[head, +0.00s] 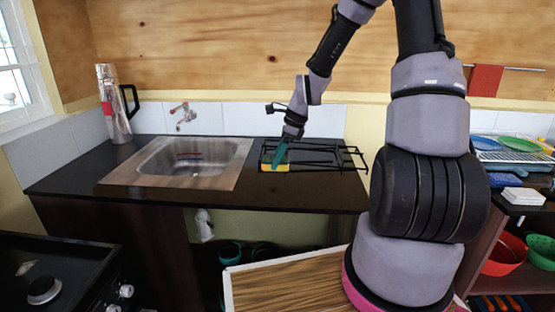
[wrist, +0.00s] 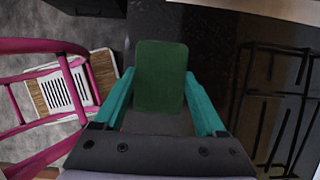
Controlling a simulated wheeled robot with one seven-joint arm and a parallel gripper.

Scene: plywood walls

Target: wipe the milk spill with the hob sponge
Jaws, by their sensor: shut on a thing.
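The sponge, green with a yellow layer, is between the teal fingers of my gripper (head: 281,154) at the left end of the black wire rack in the head view. In the wrist view the sponge's green face (wrist: 160,75) fills the space between the fingers (wrist: 163,108). My gripper is shut on it and points down. I cannot tell whether the sponge touches the counter or rack. I cannot make out a milk spill in either view.
The black wire rack (head: 325,150) lies on the dark counter (head: 220,198), right of the steel sink (head: 190,157). A tall metal jug (head: 115,112) stands at the back left. A pink frame (wrist: 45,45) shows in the wrist view. The counter's front strip is clear.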

